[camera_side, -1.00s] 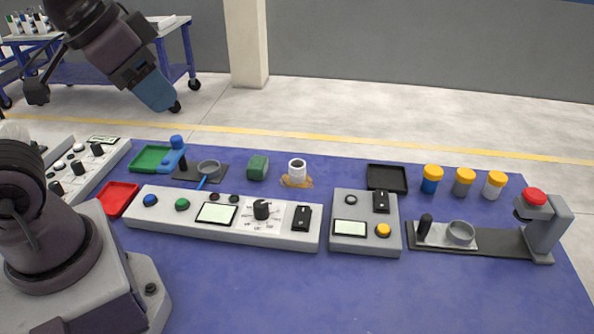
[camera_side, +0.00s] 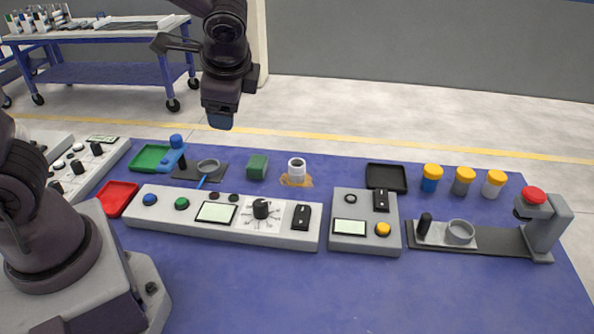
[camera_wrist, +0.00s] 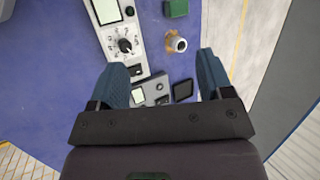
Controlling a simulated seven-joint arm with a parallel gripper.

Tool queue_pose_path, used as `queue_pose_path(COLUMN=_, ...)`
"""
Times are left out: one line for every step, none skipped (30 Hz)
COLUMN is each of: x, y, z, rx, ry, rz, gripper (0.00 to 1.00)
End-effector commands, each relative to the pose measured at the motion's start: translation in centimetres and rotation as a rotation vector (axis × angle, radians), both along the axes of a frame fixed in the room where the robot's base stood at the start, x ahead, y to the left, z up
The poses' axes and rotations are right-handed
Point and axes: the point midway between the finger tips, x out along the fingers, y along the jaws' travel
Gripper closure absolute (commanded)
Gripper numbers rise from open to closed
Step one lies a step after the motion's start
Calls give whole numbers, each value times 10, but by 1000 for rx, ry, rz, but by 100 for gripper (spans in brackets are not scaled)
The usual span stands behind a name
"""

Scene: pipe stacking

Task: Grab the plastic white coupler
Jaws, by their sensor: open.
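The white coupler (camera_side: 297,170) is a short, upright white ring on a small orange-brown base (camera_side: 297,182) near the back middle of the blue table. In the wrist view the coupler (camera_wrist: 178,44) shows ahead of the fingers, between their lines, nearer the right finger. My gripper (camera_side: 221,121) hangs in the air above the back of the table, up and left of the coupler in the side view. In the wrist view my gripper (camera_wrist: 160,68) has its two blue fingers wide apart with nothing between them.
A green block (camera_side: 258,167) stands just left of the coupler. A black tray (camera_side: 386,178) lies to its right. A long control panel (camera_side: 225,216) and a smaller control box (camera_side: 364,222) stand in front. Several capped bottles (camera_side: 464,181) stand at the right.

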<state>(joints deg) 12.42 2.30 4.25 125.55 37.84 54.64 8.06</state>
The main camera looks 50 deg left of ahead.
Motion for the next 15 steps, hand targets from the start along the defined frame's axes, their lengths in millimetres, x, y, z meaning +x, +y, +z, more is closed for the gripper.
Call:
queue_pose_path(x=14, y=0, z=-16, rx=74, ry=64, rz=-71, gripper=27)
queue_pose_path(x=22, y=0, z=-23, rx=117, ry=95, rz=-114, gripper=27)
queue_pose_path(x=33, y=0, z=-34, rx=175, ry=136, rz=-172, gripper=27)
queue_pose_path(x=41, y=0, z=-42, rx=218, ry=166, rz=-215, gripper=27)
queue_pose_path(x=48, y=-1, z=-51, rx=262, ry=198, rz=-262, gripper=27)
queue_pose_path(x=58, y=-2, z=-62, rx=319, ry=239, rz=-323, gripper=27)
queue_pose_path(x=65, y=-4, z=-72, rx=362, ry=268, rz=-370, gripper=27)
queue_pose_path(x=72, y=-5, z=-81, rx=407, ry=299, rz=-418, gripper=27)
queue_pose_path(x=81, y=-8, z=-95, rx=463, ry=339, rz=-483, gripper=27)
queue_pose_path(x=88, y=-10, z=-105, rx=507, ry=367, rz=-532, gripper=27)
queue_pose_path(x=94, y=-12, z=-115, rx=548, ry=395, rz=-581, gripper=27)
queue_pose_path(x=101, y=-16, z=-129, rx=602, ry=431, rz=-647, gripper=27)
queue_pose_path(x=106, y=-18, z=-139, rx=640, ry=455, rz=-692, gripper=27)
queue_pose_path(x=110, y=-21, z=-149, rx=676, ry=479, rz=-735, gripper=27)
queue_pose_path(x=115, y=-24, z=-161, rx=721, ry=507, rz=-790, gripper=27)
